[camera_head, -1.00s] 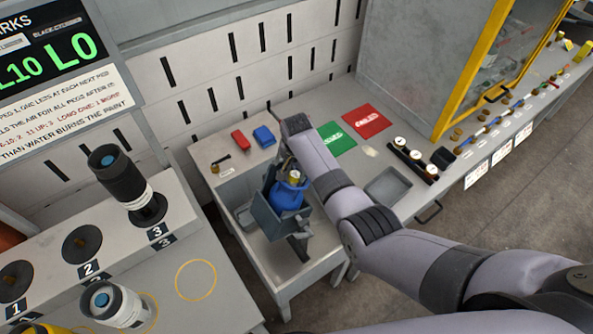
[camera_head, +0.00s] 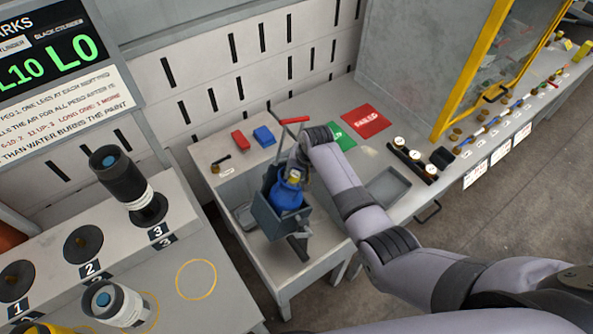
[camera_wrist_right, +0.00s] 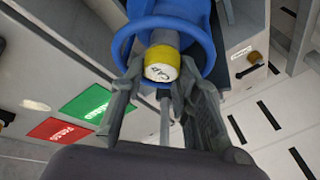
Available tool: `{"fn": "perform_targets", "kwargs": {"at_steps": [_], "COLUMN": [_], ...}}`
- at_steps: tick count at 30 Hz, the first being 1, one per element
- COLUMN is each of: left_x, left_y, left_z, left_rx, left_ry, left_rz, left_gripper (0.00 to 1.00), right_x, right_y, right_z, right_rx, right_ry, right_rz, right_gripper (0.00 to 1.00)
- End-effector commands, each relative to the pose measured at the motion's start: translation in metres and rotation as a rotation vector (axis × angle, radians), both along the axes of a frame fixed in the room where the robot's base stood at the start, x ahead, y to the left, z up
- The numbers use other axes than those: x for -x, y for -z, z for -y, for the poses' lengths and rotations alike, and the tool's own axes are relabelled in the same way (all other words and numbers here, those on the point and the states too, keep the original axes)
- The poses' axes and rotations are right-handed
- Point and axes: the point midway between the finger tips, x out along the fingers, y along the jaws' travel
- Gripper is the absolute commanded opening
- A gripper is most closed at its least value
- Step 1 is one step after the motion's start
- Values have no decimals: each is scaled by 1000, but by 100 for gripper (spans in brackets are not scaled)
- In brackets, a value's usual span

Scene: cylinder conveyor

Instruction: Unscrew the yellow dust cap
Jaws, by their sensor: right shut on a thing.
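A blue cylinder (camera_head: 286,196) sits upright in a grey clamp-like holder (camera_head: 264,214) in the head view. The yellow dust cap (camera_head: 294,177) is on its top. In the right wrist view the cap (camera_wrist_right: 160,62), marked "CAP", sits inside the cylinder's blue collar ring (camera_wrist_right: 122,42). My right gripper (camera_wrist_right: 158,85) has one finger on each side of the cap and is shut on it. In the head view my right gripper (camera_head: 301,170) is partly hidden beside the cap. My left gripper is not in view.
A red-handled bar (camera_head: 295,120) stands behind my right wrist. Red (camera_head: 240,140) and blue (camera_head: 264,136) blocks lie on the bench near green (camera_head: 341,136) and red (camera_head: 366,121) mats. A grey tray (camera_head: 388,185) lies to the right. A black-and-white cylinder (camera_head: 122,180) stands at peg 3.

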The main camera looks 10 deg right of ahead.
Motion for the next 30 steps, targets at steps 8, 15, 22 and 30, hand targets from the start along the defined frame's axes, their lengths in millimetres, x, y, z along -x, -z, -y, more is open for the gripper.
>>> {"fn": "perform_targets", "kwargs": {"at_steps": [8,15,22,30], "left_x": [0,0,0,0], "left_y": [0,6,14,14], "left_z": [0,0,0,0], "left_rx": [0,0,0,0], "left_ry": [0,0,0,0], "left_rz": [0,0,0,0], "left_gripper": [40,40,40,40], "right_x": [-1,-2,-2,-2], "right_y": [-1,1,-1,-2], "right_z": [1,2,1,0], "right_rx": [-5,-46,-70,-71], "right_ry": [-40,-326,-483,-488], "right_rz": [19,125,181,183], "right_gripper": [0,0,0,0]}}
